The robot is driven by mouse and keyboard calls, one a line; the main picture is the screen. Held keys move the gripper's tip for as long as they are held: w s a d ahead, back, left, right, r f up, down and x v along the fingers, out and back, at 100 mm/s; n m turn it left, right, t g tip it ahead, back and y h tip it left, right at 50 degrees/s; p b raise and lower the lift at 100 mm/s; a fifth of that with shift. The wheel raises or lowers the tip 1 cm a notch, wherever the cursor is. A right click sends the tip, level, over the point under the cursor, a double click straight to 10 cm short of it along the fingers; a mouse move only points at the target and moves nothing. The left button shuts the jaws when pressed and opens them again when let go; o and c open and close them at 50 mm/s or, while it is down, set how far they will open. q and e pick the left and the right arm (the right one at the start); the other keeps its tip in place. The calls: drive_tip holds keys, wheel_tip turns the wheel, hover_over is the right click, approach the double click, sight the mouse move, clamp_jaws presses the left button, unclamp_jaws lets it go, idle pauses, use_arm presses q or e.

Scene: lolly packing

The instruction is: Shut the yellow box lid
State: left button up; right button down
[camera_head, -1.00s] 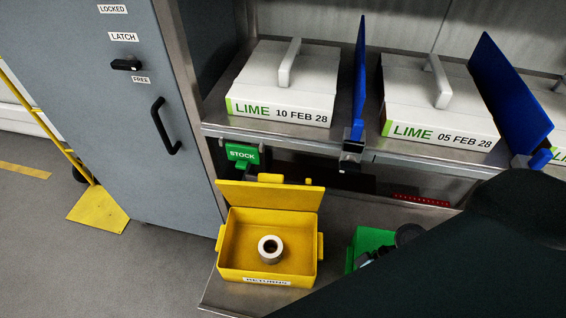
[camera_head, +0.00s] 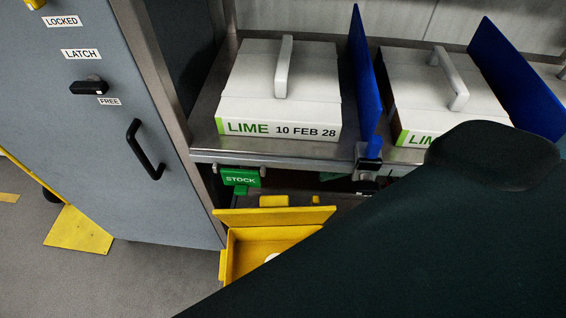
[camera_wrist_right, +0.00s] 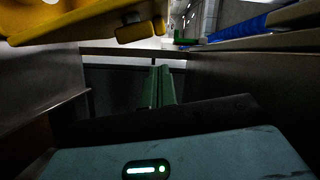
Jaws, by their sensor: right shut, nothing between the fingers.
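The yellow box (camera_head: 231,262) sits on the lower steel shelf in the head view. Its lid (camera_head: 275,219) is open, standing up along the back edge with a yellow tab behind it. A white round piece (camera_head: 272,257) is partly visible inside. My dark right arm hides the box's right and front. In the right wrist view, my right gripper's green fingers (camera_wrist_right: 160,86) are shut and empty. Yellow parts of the box or lid (camera_wrist_right: 75,22) show close by at upper left, apart from the fingers. My left gripper is not in view.
Above, an upper shelf holds white LIME boxes (camera_head: 290,85) with upright blue panels (camera_head: 364,80) beside them. A green STOCK tag (camera_head: 240,178) hangs under its edge. A grey cabinet (camera_head: 90,150) with a black handle stands at left.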

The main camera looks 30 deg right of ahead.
sight(275, 212)
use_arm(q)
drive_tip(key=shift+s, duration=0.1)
use_arm(e)
drive_tip(key=shift+s+a, duration=0.15)
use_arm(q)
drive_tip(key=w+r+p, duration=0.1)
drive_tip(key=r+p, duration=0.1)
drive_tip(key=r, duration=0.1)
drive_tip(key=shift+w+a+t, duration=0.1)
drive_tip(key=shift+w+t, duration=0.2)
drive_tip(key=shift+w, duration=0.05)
use_arm(e)
drive_tip(key=x, duration=0.9)
drive_tip(key=shift+a, duration=0.4)
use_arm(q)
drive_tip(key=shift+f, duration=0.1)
